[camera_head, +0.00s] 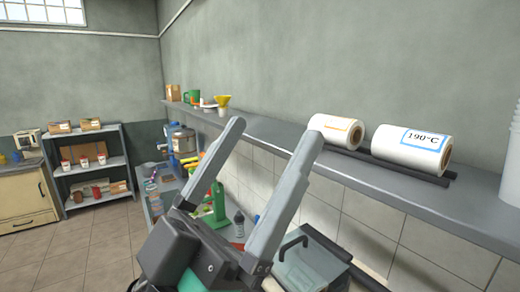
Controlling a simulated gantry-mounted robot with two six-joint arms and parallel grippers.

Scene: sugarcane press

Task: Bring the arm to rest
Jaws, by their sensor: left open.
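My left gripper (269,144) shows large in the middle of the head view. Its two long grey fingers point up and to the right and stand wide apart, with nothing between them. It is raised in front of the counter and the wall shelf, and it hides part of both. I cannot tell how far its fingertips are from the shelf edge. My right gripper is not in view.
A long grey wall shelf (400,190) runs along the right, bearing two white film rolls (412,148) and a yellow funnel (222,102). Below are a green press-like device (217,205) and a grey lidded machine (310,265). A storage rack (92,165) stands far left. The tiled floor (75,255) is clear.

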